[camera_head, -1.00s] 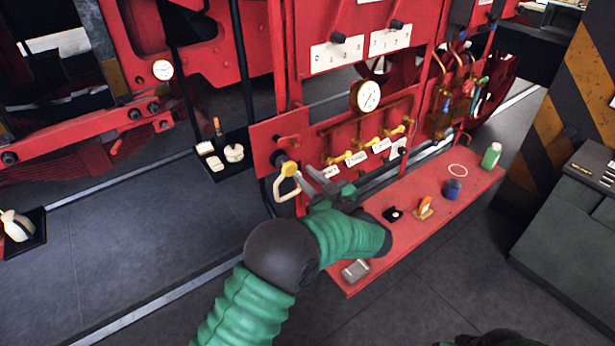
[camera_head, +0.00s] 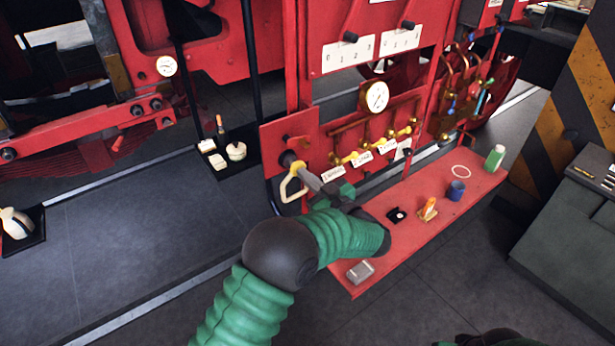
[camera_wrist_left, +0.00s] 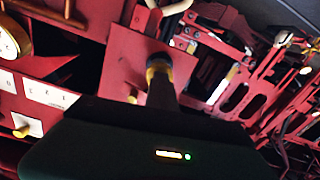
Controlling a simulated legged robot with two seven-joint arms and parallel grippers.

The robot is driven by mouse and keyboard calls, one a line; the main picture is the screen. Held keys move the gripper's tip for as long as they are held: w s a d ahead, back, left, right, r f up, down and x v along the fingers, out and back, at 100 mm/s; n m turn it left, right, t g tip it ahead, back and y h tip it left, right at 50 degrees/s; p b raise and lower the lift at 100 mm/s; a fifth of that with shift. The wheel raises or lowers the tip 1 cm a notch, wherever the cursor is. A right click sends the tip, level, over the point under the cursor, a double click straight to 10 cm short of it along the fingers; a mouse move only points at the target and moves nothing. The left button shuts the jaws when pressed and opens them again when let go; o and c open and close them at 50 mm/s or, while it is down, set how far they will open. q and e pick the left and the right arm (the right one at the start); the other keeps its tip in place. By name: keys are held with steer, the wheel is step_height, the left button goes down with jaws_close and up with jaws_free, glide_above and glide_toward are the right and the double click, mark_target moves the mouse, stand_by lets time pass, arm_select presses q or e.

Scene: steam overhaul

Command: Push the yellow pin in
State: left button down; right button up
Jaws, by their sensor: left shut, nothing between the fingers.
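The yellow pin (camera_head: 297,167) sits at the end of a dark round fitting on the red panel (camera_head: 274,140), above a pale looped handle (camera_head: 291,188). In the left wrist view, its yellow part (camera_wrist_left: 156,70) shows beside the dark fitting. My left gripper (camera_head: 308,177) is shut and empty. Its fingertips point at the pin and overlap it in view; I cannot tell whether they touch. My fingers hide part of the pin.
Yellow valve handles (camera_head: 352,157) and a gauge (camera_head: 374,97) are right of the panel. A red shelf (camera_head: 420,232) below holds a blue cup (camera_head: 456,190), a green bottle (camera_head: 494,158) and small items. A black tray (camera_head: 247,160) stands behind, left of the panel.

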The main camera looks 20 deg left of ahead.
arm_select(q)
steer(key=c, duration=1.5)
jaws_free()
steer(key=shift+d, duration=0.25)
steer(key=o, duration=0.6)
steer(key=shift+a, duration=0.1)
steer(key=shift+a, duration=0.1)
